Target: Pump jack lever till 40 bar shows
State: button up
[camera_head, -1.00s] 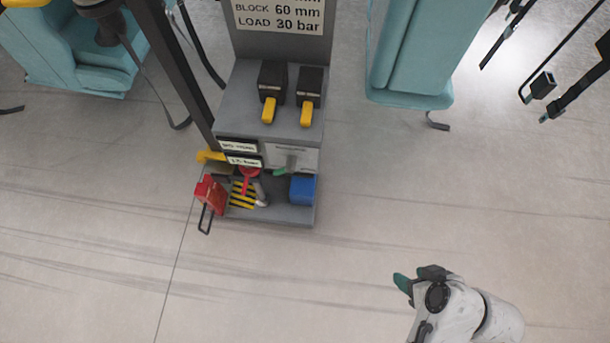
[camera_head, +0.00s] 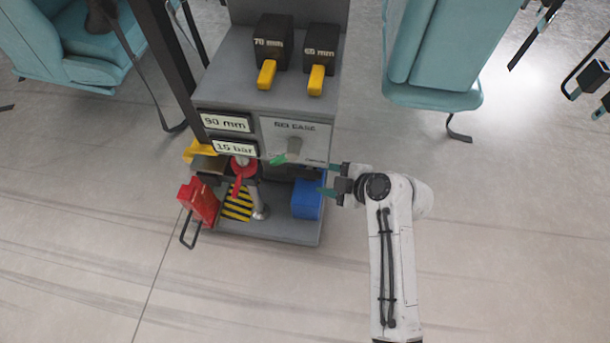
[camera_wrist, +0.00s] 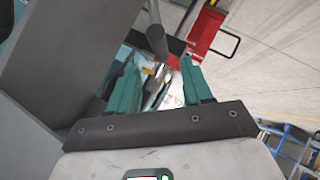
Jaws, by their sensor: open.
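The stand's display (camera_head: 234,148) reads 15 bar, below a 90 mm display (camera_head: 225,122). Under them, a red part (camera_head: 243,172) and a silver rod (camera_head: 260,208) show in the lower bay, above a yellow-black striped patch (camera_head: 238,206). I cannot tell for certain which part is the jack lever. My gripper (camera_head: 328,180) is open at the right side of this bay, its green fingers pointing left toward the stand. In the wrist view, my gripper (camera_wrist: 160,78) has a dark grey cylinder (camera_wrist: 157,40) ahead of its fingers. No grip on anything shows.
A blue block (camera_head: 307,199) sits in the bay's right side. A red box with a black handle (camera_head: 199,203) is at its left. Yellow-handled blocks marked 70 mm (camera_head: 272,45) and 65 mm (camera_head: 319,58) stand on the upper shelf. Floor in front is clear.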

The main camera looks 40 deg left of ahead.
aim_at(308, 174)
jog(key=b+x, duration=0.3)
jog(key=x, duration=0.6)
grip_shut()
dwell(0.5)
